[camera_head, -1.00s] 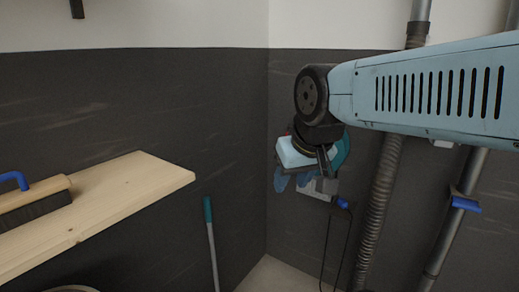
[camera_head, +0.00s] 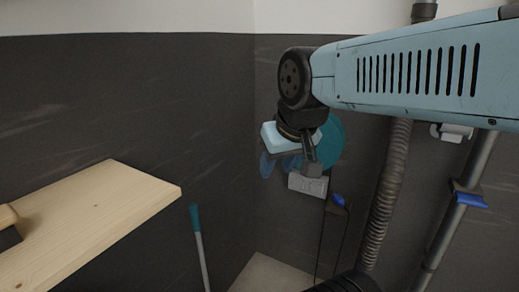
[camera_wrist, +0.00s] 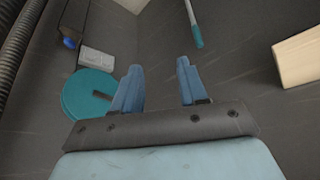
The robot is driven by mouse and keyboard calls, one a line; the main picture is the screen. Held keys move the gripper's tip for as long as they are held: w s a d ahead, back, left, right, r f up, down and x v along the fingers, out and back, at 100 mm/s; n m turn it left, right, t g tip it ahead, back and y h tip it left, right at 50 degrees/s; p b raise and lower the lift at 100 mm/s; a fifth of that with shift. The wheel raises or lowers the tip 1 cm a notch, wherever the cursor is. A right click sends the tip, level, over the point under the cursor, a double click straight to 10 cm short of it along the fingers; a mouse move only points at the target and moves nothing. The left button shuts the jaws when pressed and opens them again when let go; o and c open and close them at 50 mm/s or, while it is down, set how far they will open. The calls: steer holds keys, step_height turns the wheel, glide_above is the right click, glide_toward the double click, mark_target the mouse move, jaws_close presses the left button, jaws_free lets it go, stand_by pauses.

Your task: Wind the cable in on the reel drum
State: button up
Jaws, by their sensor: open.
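The reel drum (camera_head: 331,140) is a teal disc by the dark wall, partly hidden behind my wrist. It also shows at the left of the wrist view (camera_wrist: 82,98), with a dark bar on its face. A thin black cable (camera_head: 321,240) hangs below, beside a blue piece (camera_head: 339,200). How the cable meets the drum is not clear. My gripper (camera_head: 279,166) is open, with blue fingers pointing down just left of the drum in the head view. In the wrist view my gripper (camera_wrist: 159,68) has nothing between its fingers, and the drum lies beside the left finger.
A grey-white box (camera_head: 308,184) is on the wall below the drum. A ribbed hose (camera_head: 388,190) and a metal pipe (camera_head: 450,215) run at right. A wooden shelf (camera_head: 100,215) juts out at left. A teal-topped pole (camera_head: 197,235) stands near the corner.

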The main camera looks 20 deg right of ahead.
steer(key=shift+o, duration=1.3)
steer(key=shift+w, duration=0.2)
steer(key=shift+o, duration=1.1)
steer(key=w+f+m+y, duration=0.1)
steer(key=w+f, duration=0.1)
steer(key=w, duration=0.5)
steer(key=w+f+m, duration=0.2)
steer(key=w, duration=0.6)
steer(key=shift+w+d+f+t+y, duration=0.15)
steer(key=shift+d+f+t+y, duration=0.15)
steer(key=shift+t+y, duration=0.1)
steer(key=w+d+f+m+t+h, duration=0.1)
steer(key=w+d+f+m+h, duration=0.3)
steer(key=w+d+f, duration=0.45)
steer(key=w+d+f+m+h, duration=0.3)
steer(key=w+d+f+h, duration=0.15)
steer(key=w+f, duration=0.6)
steer(key=w+d+r+t+h, duration=0.1)
steer(key=w+d+r+h, duration=0.1)
steer(key=w+d, duration=0.2)
steer(key=w+d+r+t+h, duration=0.1)
steer(key=w+d+r+h, duration=0.1)
steer(key=w+d+h, duration=0.1)
steer(key=w+d+r+t+h, duration=0.1)
steer(key=w+d+r+h, duration=0.1)
steer(key=w+d, duration=0.4)
steer(key=shift+w+d+t+h, duration=0.1)
steer(key=shift+d+t+h, duration=0.2)
steer(key=shift+d, duration=0.2)
